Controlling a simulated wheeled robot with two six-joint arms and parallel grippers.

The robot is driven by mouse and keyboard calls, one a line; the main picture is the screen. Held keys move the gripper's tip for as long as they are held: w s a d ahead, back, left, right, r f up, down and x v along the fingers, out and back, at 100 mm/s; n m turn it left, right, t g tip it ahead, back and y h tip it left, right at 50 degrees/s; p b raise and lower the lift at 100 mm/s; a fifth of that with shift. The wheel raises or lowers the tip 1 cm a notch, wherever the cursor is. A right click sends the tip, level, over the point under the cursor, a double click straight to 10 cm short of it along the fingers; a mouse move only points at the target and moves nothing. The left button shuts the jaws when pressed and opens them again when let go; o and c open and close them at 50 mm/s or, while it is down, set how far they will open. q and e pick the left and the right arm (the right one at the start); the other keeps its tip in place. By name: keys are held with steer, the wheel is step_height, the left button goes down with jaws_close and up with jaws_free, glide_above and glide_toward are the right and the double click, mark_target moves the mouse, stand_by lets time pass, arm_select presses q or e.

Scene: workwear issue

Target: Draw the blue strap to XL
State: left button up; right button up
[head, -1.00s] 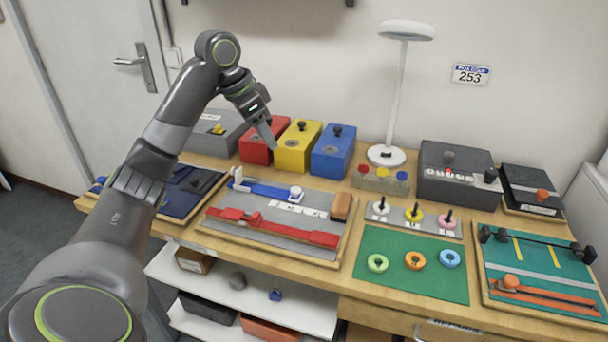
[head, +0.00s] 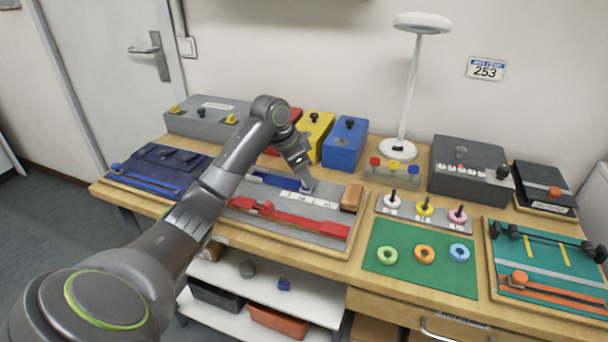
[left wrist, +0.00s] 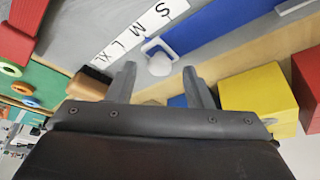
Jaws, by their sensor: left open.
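The blue strap (head: 268,179) lies along the upper part of a grey board (head: 327,187). A white size strip (head: 292,198) runs beside it, and in the left wrist view the strip (left wrist: 130,32) reads S, M, L, XL. A white buckle with a round knob (left wrist: 158,63) sits on the strap, about beside M. My left gripper (head: 306,184) is low over this strap in the head view and covers the buckle there. In the left wrist view its open fingers (left wrist: 160,84) stand apart, with the knob showing beyond and between them. My right gripper is not in view.
Yellow (head: 314,143) and blue (head: 345,145) boxes stand behind. A green mat (head: 420,270) with rings lies to the right.

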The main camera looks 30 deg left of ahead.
arm_select(q)
steer(key=shift+w+d+f, duration=0.1)
steer(key=shift+f, duration=0.25)
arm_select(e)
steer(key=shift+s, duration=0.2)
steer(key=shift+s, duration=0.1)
arm_select(q)
steer(key=shift+c, duration=0.5)
jaws_close()
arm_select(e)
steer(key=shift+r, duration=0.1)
